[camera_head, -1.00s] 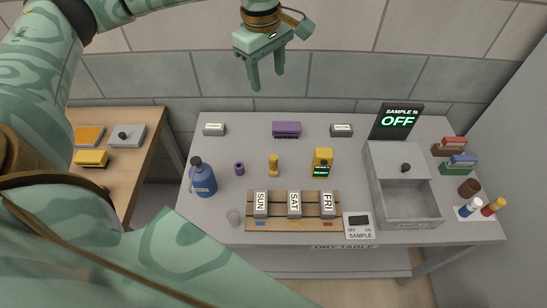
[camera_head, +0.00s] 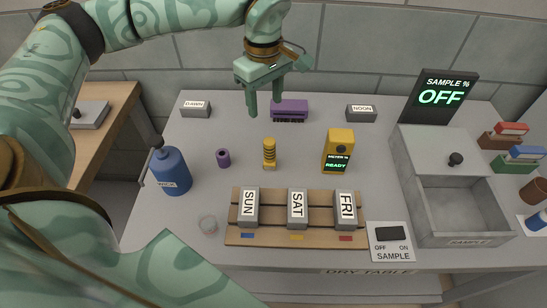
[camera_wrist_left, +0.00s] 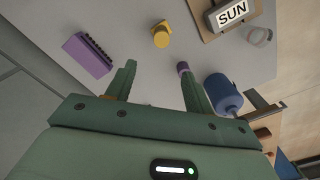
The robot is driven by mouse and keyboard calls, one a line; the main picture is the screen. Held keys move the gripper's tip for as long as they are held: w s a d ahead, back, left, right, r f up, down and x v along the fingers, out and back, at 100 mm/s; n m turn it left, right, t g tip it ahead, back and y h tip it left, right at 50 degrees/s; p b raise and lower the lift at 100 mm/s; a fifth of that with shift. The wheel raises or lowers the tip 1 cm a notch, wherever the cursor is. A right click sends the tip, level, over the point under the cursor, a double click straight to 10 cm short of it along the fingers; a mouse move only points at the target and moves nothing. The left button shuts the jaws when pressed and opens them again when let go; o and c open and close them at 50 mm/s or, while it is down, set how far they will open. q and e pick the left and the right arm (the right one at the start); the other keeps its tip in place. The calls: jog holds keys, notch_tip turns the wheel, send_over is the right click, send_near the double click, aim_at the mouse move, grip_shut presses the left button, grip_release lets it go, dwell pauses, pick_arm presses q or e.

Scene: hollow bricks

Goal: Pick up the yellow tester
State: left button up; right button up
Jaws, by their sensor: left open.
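The yellow tester (camera_head: 340,145), a yellow box with a dark screen reading "METER % READY", stands upright on the grey table (camera_head: 300,160), right of the middle. My left gripper (camera_head: 264,107) is open and empty, pointing down. In the head view it appears behind and to the left of the tester, apart from it. In the left wrist view the open fingers (camera_wrist_left: 157,66) have nothing between them, and the tester does not show. A smaller ridged yellow piece (camera_head: 269,153) stands left of the tester; it also shows in the wrist view (camera_wrist_left: 161,35). My right gripper is not in view.
A purple block (camera_head: 289,111) stands behind the tester, near a NOON block (camera_head: 361,114). The SUN, SAT and FRI blocks sit on a wooden rack (camera_head: 270,238) in front. A grey open box (camera_head: 432,220) stands right, a blue bottle (camera_head: 170,172) left.

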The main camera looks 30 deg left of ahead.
aim_at(269, 149)
pick_arm(q)
notch_tip(269, 149, down, 11)
jog(key=b, duration=0.3)
jog(key=shift+s+d+r, duration=0.1)
jog(key=f, duration=0.1)
jog(key=f+b, duration=0.1)
jog(key=f, duration=0.1)
jog(key=f+b, duration=0.1)
jog(key=f, duration=0.1)
jog(key=shift+d+f, duration=0.25)
jog(key=shift+d, duration=0.15)
jog(key=shift+r, duration=0.15)
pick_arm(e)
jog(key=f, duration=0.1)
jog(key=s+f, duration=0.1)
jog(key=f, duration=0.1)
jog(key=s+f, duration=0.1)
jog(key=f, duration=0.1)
pick_arm(q)
jog(key=c, duration=1.1)
jog(key=shift+r, duration=0.1)
